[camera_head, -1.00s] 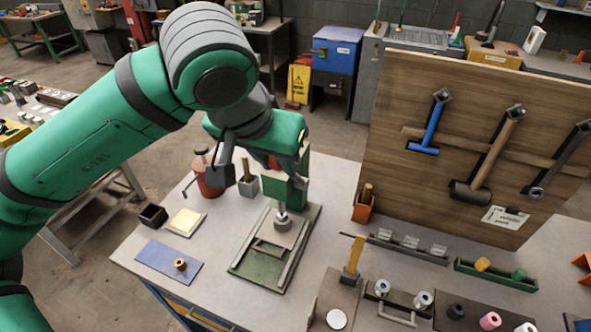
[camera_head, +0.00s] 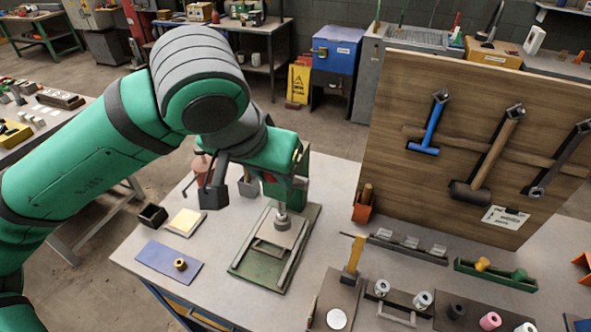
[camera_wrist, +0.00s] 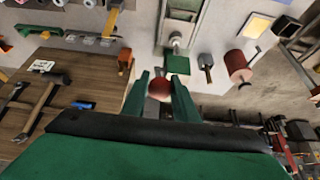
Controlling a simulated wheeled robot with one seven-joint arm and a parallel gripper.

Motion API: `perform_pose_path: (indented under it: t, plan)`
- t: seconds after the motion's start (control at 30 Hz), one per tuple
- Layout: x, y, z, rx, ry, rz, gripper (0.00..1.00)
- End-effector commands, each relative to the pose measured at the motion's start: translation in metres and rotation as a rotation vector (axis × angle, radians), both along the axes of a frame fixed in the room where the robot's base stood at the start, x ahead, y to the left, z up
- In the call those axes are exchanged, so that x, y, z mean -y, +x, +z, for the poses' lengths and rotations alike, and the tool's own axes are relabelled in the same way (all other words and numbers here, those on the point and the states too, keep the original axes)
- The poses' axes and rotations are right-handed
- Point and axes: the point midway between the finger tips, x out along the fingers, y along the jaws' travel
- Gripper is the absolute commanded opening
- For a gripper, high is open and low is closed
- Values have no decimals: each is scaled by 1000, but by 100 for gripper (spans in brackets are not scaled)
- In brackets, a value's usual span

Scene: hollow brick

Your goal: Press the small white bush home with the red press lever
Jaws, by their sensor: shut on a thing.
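My gripper (camera_wrist: 159,92) is shut on the round red knob of the press lever (camera_wrist: 159,88), one green finger on each side of it. In the head view my gripper (camera_head: 272,180) is at the top of the green press, and the arm hides most of the lever. The press ram (camera_head: 282,209) stands over a grey round part (camera_head: 282,223) on the press base (camera_head: 262,268). Whether the small white bush is under the ram, and how deep, I cannot tell. A white bush (camera_head: 525,327) lies at the front right.
A blue mat with a brass ring (camera_head: 180,264) is left of the press. A grey block (camera_head: 248,187) and red can stand behind it. A tool board (camera_head: 470,150) rises at the back right.

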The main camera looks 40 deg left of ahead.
Motion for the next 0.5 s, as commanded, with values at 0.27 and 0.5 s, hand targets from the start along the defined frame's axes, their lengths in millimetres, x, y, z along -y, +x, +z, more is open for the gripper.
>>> perform_pose_path:
  t: [0.27, 0.5]
  plan:
    - [2, -9, -10, -3, 0, 1, 0]
    - [3, -16, -17, -4, -1, 1, 0]
